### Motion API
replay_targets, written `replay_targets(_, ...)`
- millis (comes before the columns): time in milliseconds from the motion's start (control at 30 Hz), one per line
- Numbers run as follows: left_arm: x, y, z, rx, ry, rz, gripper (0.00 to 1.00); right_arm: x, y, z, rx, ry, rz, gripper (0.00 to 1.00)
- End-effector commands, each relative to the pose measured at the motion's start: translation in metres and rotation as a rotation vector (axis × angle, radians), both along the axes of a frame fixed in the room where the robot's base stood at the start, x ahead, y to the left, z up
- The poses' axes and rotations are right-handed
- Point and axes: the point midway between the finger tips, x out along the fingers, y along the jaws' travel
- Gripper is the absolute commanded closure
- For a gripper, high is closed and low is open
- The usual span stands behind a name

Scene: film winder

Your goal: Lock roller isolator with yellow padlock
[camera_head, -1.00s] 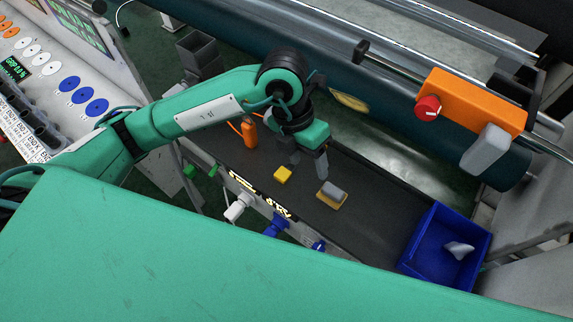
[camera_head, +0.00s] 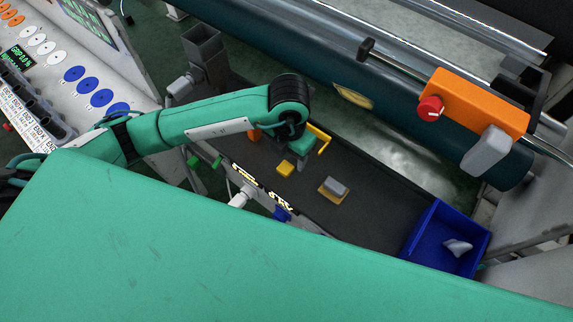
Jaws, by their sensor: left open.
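The roller isolator, an orange box (camera_head: 470,105) with a red knob (camera_head: 431,108), is mounted on the bar at the upper right. A small yellow block (camera_head: 285,168), possibly the yellow padlock's body, lies on the dark tray (camera_head: 370,212). A yellow bent piece (camera_head: 323,141) shows just behind my left wrist; I cannot tell whether it rests on the tray or belongs to something else. My left gripper (camera_head: 297,158) is open, low over the tray beside the yellow block, its fingers largely hidden by the wrist. My right gripper is out of view.
A grey block on a yellow base (camera_head: 334,188) lies on the tray. A blue bin (camera_head: 425,245) holding a pale piece stands at its right end. A grey box (camera_head: 488,150) hangs by the isolator.

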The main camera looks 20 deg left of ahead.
Motion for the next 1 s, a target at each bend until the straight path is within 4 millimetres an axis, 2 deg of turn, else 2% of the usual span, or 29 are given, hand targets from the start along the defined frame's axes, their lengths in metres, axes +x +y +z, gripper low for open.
replay_targets(167,-0.001,0.005,-0.021,0.002,0.007,0.002,0.42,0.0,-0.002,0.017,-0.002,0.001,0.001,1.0)
replay_targets(300,0.0,0.005,-0.041,0.0,0.004,0.002,0.42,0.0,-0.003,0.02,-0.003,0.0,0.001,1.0)
replay_targets(600,0.0,0.005,-0.049,-0.001,0.0,0.0,0.42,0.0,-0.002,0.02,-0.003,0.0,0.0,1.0)
replay_targets(667,0.0,0.005,-0.048,-0.001,0.0,0.0,0.52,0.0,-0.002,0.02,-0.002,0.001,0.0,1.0)
replay_targets(867,0.0,0.005,-0.048,0.0,0.0,0.0,0.91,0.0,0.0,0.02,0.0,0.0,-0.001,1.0)
replay_targets(1000,0.0,0.005,-0.048,0.0,0.0,0.0,0.92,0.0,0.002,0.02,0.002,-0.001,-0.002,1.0)
